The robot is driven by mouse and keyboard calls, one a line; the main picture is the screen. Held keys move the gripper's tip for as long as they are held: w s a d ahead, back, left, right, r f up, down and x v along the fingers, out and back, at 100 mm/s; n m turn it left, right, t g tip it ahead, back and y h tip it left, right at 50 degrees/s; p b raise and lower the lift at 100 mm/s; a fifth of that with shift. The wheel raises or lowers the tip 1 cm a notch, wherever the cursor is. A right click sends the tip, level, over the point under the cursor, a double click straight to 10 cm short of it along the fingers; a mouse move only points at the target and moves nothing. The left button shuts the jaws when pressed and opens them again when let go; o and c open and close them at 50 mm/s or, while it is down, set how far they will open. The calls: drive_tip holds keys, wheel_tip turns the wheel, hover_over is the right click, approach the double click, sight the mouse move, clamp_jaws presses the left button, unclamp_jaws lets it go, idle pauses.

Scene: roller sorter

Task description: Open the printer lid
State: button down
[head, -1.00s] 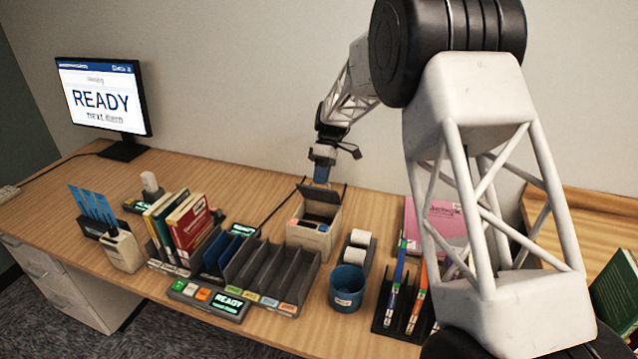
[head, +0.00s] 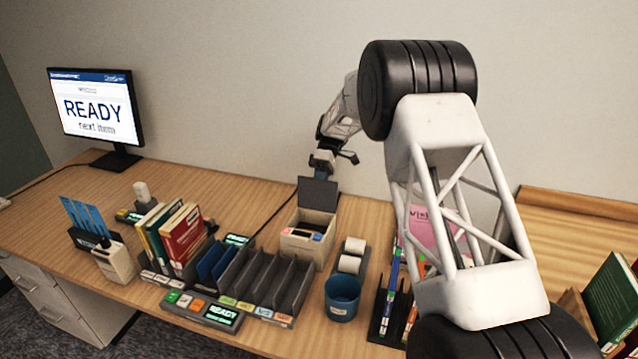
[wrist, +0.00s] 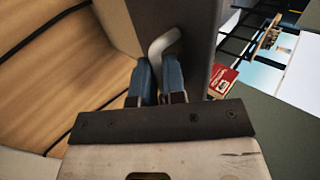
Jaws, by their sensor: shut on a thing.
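The printer (head: 307,240) is a cream box with coloured buttons on its front, near the middle of the desk. Its dark grey lid (head: 318,193) stands raised at the back, and the top of the box is uncovered. My gripper (head: 323,168) is behind the lid's upper edge, its fingertips partly hidden there in the head view. In the wrist view, my gripper's blue fingers (wrist: 158,78) are closed around the light grey bent handle (wrist: 165,42) on the lid, with the dark lid panel (wrist: 205,30) beside them.
A dark slotted sorter (head: 262,280) and upright books (head: 172,232) stand left of the printer. White rolls (head: 350,254) and a blue cup (head: 342,297) are to its right. A monitor (head: 95,108) is at the back left. The wall is close behind my gripper.

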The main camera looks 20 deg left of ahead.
sight(320, 181)
drive_tip(key=shift+w+f+g, duration=0.15)
drive_tip(key=shift+f+g, duration=0.2)
drive_tip(key=shift+g, duration=0.05)
drive_tip(key=c, duration=1.2)
unclamp_jaws()
drive_tip(key=shift+r, duration=0.3)
drive_tip(key=shift+r, duration=0.7)
wheel_tip(320, 181, up, 2)
drive_tip(key=shift+r, duration=0.1)
drive_tip(key=shift+s+d, duration=0.4)
drive_tip(key=shift+s, duration=0.35)
drive_tip(key=s+d+r, duration=0.1)
drive_tip(key=s+d, duration=0.6)
drive_tip(key=s, duration=0.5)
drive_tip(key=shift+s, duration=0.2)
